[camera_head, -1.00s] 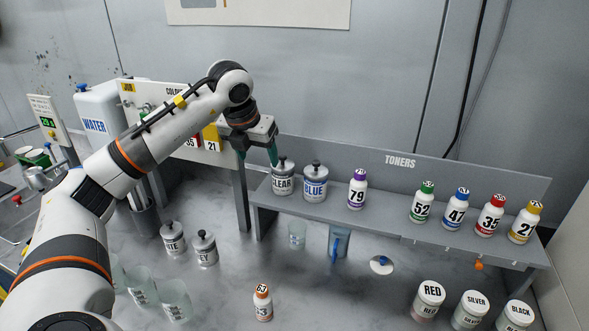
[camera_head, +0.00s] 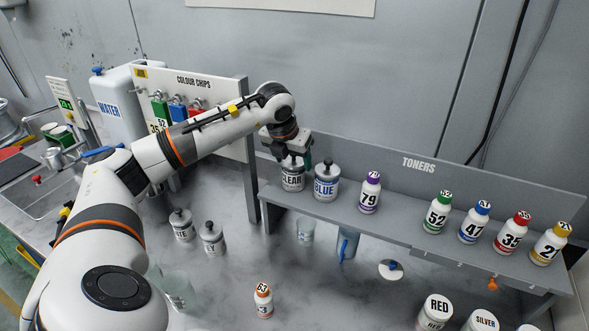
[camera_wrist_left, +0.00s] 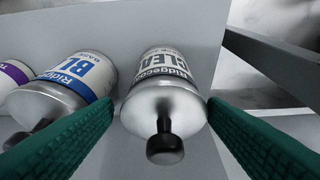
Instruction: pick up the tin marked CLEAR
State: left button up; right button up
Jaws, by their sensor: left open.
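The tin marked CLEAR (camera_head: 292,179) stands upright at the left end of the grey shelf, with a silver lid and black knob. In the left wrist view the CLEAR tin (camera_wrist_left: 166,85) sits between the two green fingers of my left gripper (camera_wrist_left: 165,125). The gripper is open, one finger on each side of the tin. In the head view my left gripper (camera_head: 293,160) is over the tin's top and partly hides it. I cannot tell whether either finger touches it. My right gripper is not in view.
The BLUE tin (camera_head: 326,182) stands close to the right of the CLEAR tin; it also shows in the left wrist view (camera_wrist_left: 75,85). The 79 bottle (camera_head: 370,193) is further right on the shelf (camera_head: 400,227). The colour chips board (camera_head: 240,120) stands to the left.

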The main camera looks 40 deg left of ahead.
aim_at(292, 162)
pick_arm(q)
jog(key=x, duration=0.1)
jog(key=p+x, duration=0.2)
jog(key=shift+s+a+f, duration=0.1)
jog(key=shift+s+f, duration=0.15)
jog(key=shift+w+f, duration=0.2)
jog(key=shift+f, duration=0.25)
jog(key=shift+r, duration=0.1)
jog(key=c, duration=1)
jog(key=shift+o, duration=0.2)
jog(key=shift+r, duration=0.1)
